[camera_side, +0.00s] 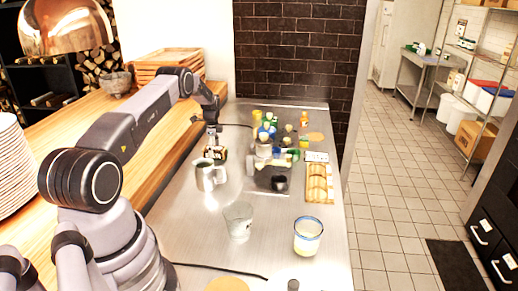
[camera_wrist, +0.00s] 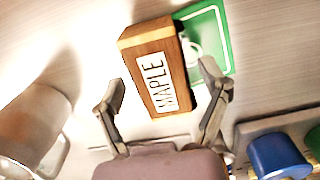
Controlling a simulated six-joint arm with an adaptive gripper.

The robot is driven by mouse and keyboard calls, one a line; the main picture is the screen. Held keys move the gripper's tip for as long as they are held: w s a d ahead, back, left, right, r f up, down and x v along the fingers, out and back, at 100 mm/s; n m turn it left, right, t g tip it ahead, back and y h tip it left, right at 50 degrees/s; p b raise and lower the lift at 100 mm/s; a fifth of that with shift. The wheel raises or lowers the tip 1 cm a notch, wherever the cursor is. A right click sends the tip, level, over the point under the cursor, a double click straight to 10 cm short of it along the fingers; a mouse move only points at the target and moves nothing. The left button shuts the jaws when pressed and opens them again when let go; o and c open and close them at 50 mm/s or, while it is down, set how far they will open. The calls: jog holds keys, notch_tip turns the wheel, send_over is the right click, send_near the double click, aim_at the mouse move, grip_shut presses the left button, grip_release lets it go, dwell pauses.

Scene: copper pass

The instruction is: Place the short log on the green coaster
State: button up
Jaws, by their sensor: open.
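A short wooden log (camera_wrist: 150,65), a block with a white MAPLE label, shows in the middle of the wrist view. In the side view it seems to be the small brown block (camera_side: 216,153) below my gripper. A green coaster (camera_wrist: 214,28) with a white cup picture lies behind and to the right of the log in the wrist view. The log hides part of the coaster; I cannot tell whether it rests on it. My gripper (camera_wrist: 161,74) is open, with one finger on each side of the log, apparently not touching it. It also shows in the side view (camera_side: 212,134).
A metal pitcher (camera_side: 210,176) stands close to the log, at left in the wrist view (camera_wrist: 30,125). A blue cylinder (camera_wrist: 277,154) stands at lower right there. A glass (camera_side: 238,219) and a blue-rimmed cup (camera_side: 308,236) stand nearer the side camera. Bottles crowd the back.

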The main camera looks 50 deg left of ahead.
aim_at(214, 148)
notch_tip(214, 148, up, 12)
jog(key=w+d+r+n+t, duration=0.1)
jog(key=d+r, duration=0.5)
jog(key=r, duration=0.2)
jog(key=w+d+r+n, duration=0.1)
jog(key=d+r, duration=0.6)
jog(key=r, duration=0.2)
jog(key=s+d+r+n+t+y, duration=0.15)
jog(key=s+d+r, duration=0.45)
jog(key=d+r, duration=0.6)
jog(key=s+d+r+n+t, duration=0.1)
jog(key=s+d+r+n, duration=0.1)
jog(key=s+d, duration=0.65)
jog(key=s+d+f+n+t, duration=0.1)
jog(key=s+d+f, duration=0.1)
jog(key=s+d, duration=0.2)
jog(key=s+d+f+n+t+h, duration=0.1)
jog(key=s+d, duration=0.3)
jog(key=s, duration=0.7)
jog(key=shift+s+f+n, duration=0.2)
jog(key=shift+f+n, duration=0.4)
jog(key=shift+n, duration=0.15)
